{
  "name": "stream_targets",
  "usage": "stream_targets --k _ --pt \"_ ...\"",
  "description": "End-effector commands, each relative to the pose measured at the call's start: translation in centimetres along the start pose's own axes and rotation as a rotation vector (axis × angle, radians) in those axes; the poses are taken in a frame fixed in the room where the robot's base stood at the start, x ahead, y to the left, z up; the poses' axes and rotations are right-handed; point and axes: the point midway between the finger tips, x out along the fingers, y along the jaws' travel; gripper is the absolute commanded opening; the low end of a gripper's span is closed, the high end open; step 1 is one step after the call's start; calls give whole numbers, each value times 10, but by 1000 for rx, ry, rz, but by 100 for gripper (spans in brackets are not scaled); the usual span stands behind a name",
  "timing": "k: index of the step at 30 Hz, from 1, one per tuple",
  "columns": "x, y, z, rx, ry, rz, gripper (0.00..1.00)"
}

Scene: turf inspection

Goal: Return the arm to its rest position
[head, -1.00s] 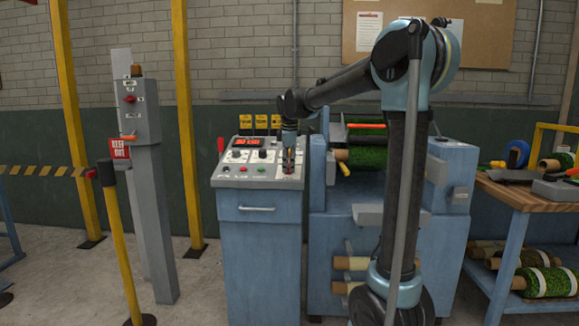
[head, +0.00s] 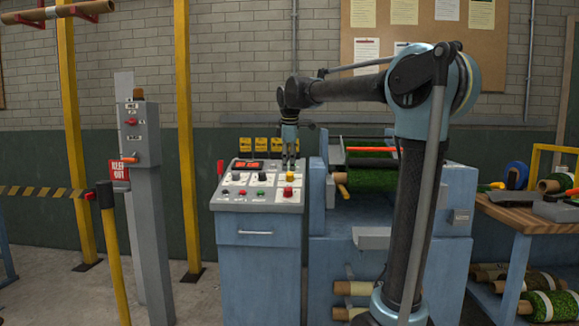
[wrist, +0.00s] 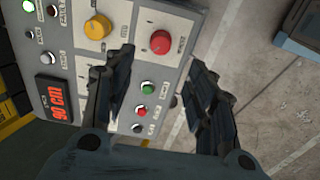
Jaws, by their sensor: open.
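My arm (head: 410,190) stands in front of the blue machine, with its upper link stretched left over the console. My gripper (head: 289,165) points down above the right part of the console's sloped panel (head: 225,198). The gripper also shows in the wrist view (wrist: 162,75), with its two dark fingers apart and nothing between them. Beyond the fingers are a red knob (wrist: 160,42), a yellow knob (wrist: 97,27), a green button (wrist: 148,87) and a red button (wrist: 141,111). The fingers appear clear of the panel.
A blue roller machine (head: 455,200) with green turf stands right of the console. A wooden workbench (head: 530,217) is at the far right. A grey post (head: 150,220), yellow uprights (head: 184,120) and a striped barrier (head: 45,191) stand left.

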Motion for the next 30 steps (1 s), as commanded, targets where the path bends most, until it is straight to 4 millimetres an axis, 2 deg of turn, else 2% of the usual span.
stream_targets --k 6,8,11,21,30 --pt "1 -4 4 14 -1 -1 51" --pt "2 -10 12 39 -3 -4 51" --pt "6 -29 34 119 -10 -11 51" --pt "36 -137 126 515 -42 -44 51" --pt "77 -246 187 868 -75 -67 51"
